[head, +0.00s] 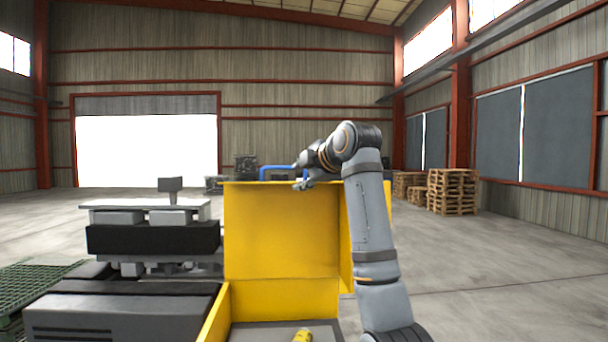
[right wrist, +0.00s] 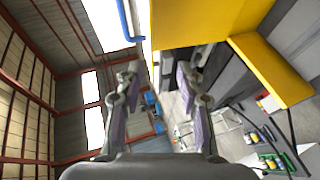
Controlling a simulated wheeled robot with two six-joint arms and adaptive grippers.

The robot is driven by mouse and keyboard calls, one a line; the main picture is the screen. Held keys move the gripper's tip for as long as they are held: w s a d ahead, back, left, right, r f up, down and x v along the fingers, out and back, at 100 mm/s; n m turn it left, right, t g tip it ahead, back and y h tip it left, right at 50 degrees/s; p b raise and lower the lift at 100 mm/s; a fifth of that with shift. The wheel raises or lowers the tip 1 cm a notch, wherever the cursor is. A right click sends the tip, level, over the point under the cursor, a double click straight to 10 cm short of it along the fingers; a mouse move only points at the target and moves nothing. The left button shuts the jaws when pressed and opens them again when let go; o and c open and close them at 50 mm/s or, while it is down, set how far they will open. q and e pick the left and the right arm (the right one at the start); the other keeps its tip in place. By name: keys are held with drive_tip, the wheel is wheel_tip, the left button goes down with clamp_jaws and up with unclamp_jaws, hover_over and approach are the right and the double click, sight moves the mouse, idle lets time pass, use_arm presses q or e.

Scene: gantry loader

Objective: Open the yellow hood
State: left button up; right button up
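The yellow hood (head: 281,230) stands raised, roughly upright, at the back of a yellow-sided box, whose inside shows. A blue handle (head: 272,172) sticks up at the hood's top edge. My right gripper (head: 300,180) is at that top edge, just right of the handle. In the right wrist view my right gripper (right wrist: 160,78) has its fingers apart with nothing between them. There, the blue handle (right wrist: 126,20) and the yellow hood (right wrist: 200,22) lie beyond the fingertips. I cannot tell whether the gripper touches the hood. My left gripper is not in view.
A small yellow item (head: 302,336) lies in the box. Grey and black machinery (head: 150,238) stands left of the hood. Wooden pallets (head: 452,190) are stacked at the back right. The floor to the right is clear.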

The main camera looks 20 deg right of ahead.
drive_tip(key=shift+v, duration=0.8)
